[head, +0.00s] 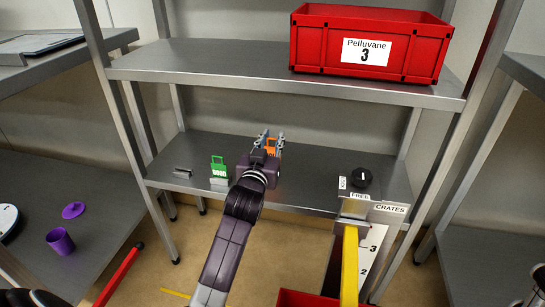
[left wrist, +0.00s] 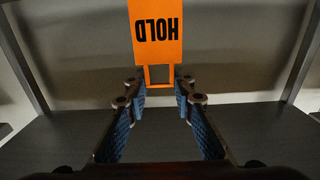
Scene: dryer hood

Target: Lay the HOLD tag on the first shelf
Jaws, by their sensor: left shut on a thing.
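The orange HOLD tag (left wrist: 156,32) shows upside down in the left wrist view, with its open loop between my fingertips. My left gripper (left wrist: 162,80) is shut on that loop. In the head view the tag (head: 272,147) is a small orange patch at my left gripper (head: 268,141), partly hidden by the gripper. The gripper is over the lower shelf (head: 320,160) of the metal rack; whether the tag touches the shelf I cannot tell. The upper shelf (head: 200,60) is above and behind. My right gripper is not in view.
A green tag (head: 219,166) stands in a holder on the lower shelf, left of my gripper. A black knob (head: 361,177) is at its right. A red Pelluvane crate (head: 368,45) sits on the upper shelf. A CRATES sign (head: 388,209) and yellow post (head: 349,262) stand in front.

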